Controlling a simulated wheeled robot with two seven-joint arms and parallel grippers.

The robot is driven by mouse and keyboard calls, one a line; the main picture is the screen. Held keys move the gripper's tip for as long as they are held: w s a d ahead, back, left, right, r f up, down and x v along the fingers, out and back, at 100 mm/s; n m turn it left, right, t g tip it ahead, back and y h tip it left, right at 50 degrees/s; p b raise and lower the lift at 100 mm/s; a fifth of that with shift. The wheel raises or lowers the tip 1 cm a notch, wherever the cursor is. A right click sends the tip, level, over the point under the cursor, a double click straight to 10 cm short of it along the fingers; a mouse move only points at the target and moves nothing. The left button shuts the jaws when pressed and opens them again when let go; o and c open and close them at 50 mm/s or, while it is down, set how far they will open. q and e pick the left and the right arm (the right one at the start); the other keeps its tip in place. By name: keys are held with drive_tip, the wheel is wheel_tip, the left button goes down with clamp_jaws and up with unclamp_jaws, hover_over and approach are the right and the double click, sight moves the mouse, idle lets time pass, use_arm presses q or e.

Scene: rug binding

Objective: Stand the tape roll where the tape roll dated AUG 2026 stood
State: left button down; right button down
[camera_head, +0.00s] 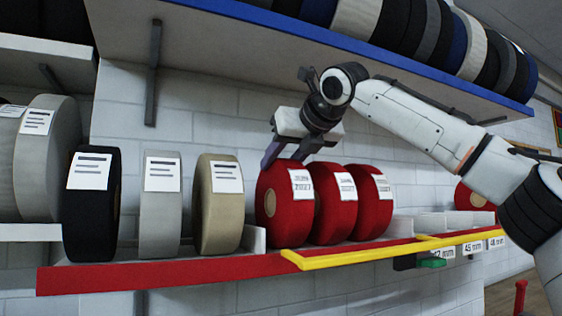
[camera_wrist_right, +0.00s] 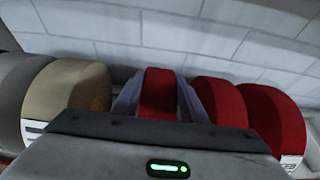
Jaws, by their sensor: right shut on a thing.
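Three red tape rolls stand side by side in the yellow-framed part of the shelf. My right gripper (camera_head: 284,156) comes down from above and is shut on the leftmost red roll (camera_head: 276,212). In the right wrist view its two grey-purple fingers (camera_wrist_right: 158,98) lie either side of that roll (camera_wrist_right: 158,82). The roll's label ends in 2027; its month is too small to read surely. The middle red roll (camera_head: 333,215) and right red roll (camera_head: 372,210) also carry labels with 2027. I see no label reading AUG 2026. My left gripper is out of view.
A tan roll (camera_head: 219,226), a grey roll (camera_head: 160,228) and a black roll (camera_head: 89,222) stand to the left. Empty white compartments (camera_head: 432,222) lie right of the red rolls. Another red roll (camera_head: 470,198) is farther right, partly behind my arm. An upper shelf (camera_head: 290,33) overhangs.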

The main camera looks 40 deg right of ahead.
drive_tip(key=shift+a, duration=0.1)
drive_tip(key=c, duration=1.1)
unclamp_jaws()
drive_tip(key=v, duration=1.2)
